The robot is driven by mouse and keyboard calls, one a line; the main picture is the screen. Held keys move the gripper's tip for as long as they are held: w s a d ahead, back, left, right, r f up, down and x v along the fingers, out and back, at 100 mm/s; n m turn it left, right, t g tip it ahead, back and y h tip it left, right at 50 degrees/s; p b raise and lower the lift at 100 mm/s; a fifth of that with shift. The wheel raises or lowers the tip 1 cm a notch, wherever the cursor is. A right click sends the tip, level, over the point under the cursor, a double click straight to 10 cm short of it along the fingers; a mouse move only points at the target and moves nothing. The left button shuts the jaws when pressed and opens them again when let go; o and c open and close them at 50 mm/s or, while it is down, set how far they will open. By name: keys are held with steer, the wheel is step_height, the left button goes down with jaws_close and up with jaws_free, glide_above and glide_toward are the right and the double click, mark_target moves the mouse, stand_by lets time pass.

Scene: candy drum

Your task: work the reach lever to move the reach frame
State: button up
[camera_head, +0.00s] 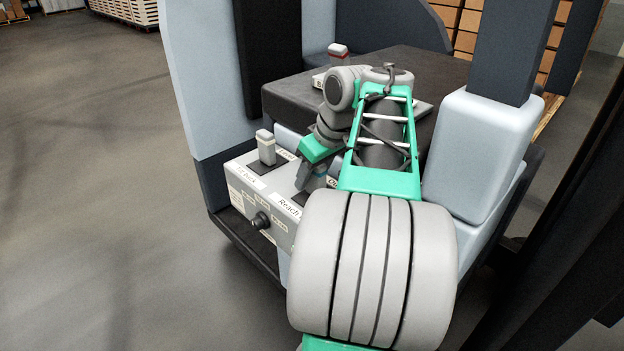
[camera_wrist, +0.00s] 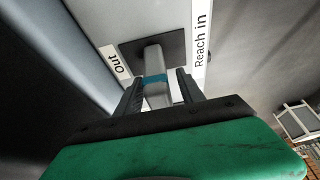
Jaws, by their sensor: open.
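The reach lever (camera_wrist: 153,62) is a grey post with a blue band, rising from a dark square plate between the labels "Out" and "Reach in" in the wrist view. My gripper (camera_wrist: 158,86) is open, with one dark finger on each side of the lever. Gaps show between the fingers and the lever. In the head view my gripper (camera_head: 312,178) points down at the grey control console (camera_head: 246,190), behind the "Reach" label; it hides most of the lever there. I cannot make out the reach frame for certain.
Another grey lever (camera_head: 266,150) stands on the console left of my gripper. A dark round knob (camera_head: 261,220) sits on the console's front. A pale block and dark post (camera_head: 480,150) rise at right. Open floor lies left.

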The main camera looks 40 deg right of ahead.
steer(key=shift+c, duration=0.4)
jaws_close()
stand_by(1.0)
